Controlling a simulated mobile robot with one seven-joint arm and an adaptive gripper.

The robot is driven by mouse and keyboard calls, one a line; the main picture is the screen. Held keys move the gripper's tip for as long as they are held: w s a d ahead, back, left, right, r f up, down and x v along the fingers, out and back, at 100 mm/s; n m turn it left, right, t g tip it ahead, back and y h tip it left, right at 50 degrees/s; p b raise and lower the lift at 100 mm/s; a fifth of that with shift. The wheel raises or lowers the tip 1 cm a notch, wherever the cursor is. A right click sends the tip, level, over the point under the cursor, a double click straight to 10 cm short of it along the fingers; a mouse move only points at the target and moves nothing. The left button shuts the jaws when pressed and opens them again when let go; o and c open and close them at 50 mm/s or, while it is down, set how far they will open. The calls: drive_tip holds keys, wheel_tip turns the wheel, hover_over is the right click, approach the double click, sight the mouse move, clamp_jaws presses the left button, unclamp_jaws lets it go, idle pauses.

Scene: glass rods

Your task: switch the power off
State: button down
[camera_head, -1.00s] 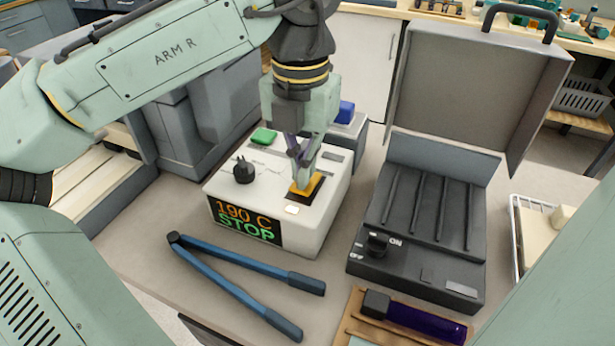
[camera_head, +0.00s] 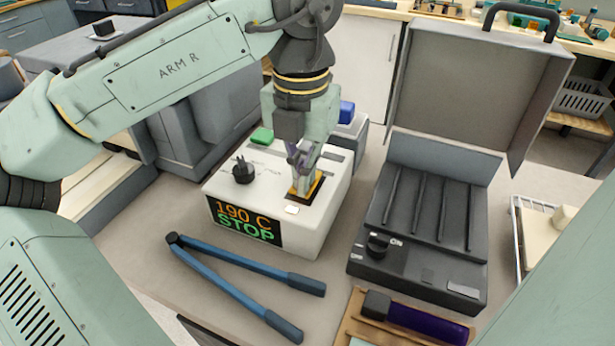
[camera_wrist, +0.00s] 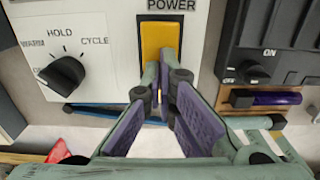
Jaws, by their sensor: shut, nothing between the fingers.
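The white box (camera_head: 275,235) stands on the bench with a display (camera_head: 243,220) on its front reading "190 C" and "STOP". On its top is a yellow rocker switch (camera_wrist: 160,42) in a black frame, under the label "POWER" in the wrist view. In the head view the switch (camera_head: 316,187) is partly hidden by my fingers. My gripper (camera_head: 303,180) is shut and empty, pointing down at the switch. In the wrist view its fingertips (camera_wrist: 163,88) overlap the near end of the switch. I cannot tell for sure whether they touch it or which way it is tilted.
A black dial (camera_head: 243,170) and a green button (camera_head: 262,136) are on the box's top left. A black case (camera_head: 415,275) with an ON/OFF knob (camera_head: 377,243) stands open at right. Blue-handled tongs (camera_head: 235,280) lie in front. A purple-handled tool (camera_head: 425,322) lies on a wooden rack.

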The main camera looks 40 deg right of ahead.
drive_tip(key=shift+f, duration=0.1)
wheel_tip(320, 180, up, 7)
drive_tip(key=p, duration=0.7)
idle(0.7)
